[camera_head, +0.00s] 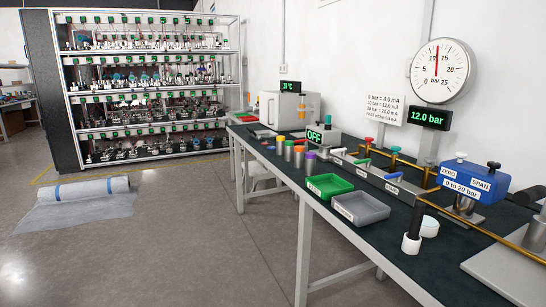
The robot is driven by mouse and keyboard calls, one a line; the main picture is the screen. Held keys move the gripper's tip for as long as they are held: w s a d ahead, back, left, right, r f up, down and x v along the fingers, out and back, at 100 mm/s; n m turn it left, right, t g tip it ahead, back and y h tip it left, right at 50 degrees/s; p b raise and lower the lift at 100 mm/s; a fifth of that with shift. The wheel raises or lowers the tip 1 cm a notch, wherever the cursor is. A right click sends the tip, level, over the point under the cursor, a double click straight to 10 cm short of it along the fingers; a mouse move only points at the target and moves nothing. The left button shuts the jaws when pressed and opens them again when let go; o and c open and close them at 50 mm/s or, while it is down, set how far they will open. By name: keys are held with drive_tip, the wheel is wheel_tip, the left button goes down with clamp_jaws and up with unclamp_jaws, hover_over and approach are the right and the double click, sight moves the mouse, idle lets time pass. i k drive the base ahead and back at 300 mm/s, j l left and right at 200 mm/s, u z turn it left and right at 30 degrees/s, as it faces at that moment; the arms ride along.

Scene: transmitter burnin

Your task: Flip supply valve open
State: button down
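A grey valve manifold (376,176) lies along the bench below a gauge. The small labels on the manifold are too small to read surely, so I cannot tell which handle is the supply valve. The round gauge (440,71) and the display (430,117) read about 12 bar. My gripper is not in view.
A green tray (329,186) and a grey tray (360,208) lie at the bench front edge. A blue transmitter (471,183) stands right of the manifold. Open floor lies left of the bench, with a plastic-wrapped roll (91,188).

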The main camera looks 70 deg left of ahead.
sight(367, 162)
drive_tip(key=i+l+u, duration=0.15)
drive_tip(key=u, duration=1.7)
drive_tip(key=l+u, duration=0.2)
drive_tip(key=l, duration=0.6)
drive_tip(key=i+j, duration=0.35)
drive_tip(key=i+j+z, duration=0.1)
drive_tip(key=i+j, duration=0.25)
drive_tip(key=j, duration=0.15)
drive_tip(key=i+j, duration=0.3)
drive_tip(key=j, duration=0.15)
drive_tip(key=i+j+z, duration=0.1)
drive_tip(key=i+j, duration=0.25)
drive_tip(key=j, duration=0.15)
drive_tip(key=i+j, duration=0.3)
drive_tip(key=j, duration=0.15)
drive_tip(key=i+j, duration=0.3)
drive_tip(key=j, duration=0.2)
drive_tip(key=k+l, duration=0.1)
drive_tip(key=l, duration=0.55)
drive_tip(key=z, duration=0.05)
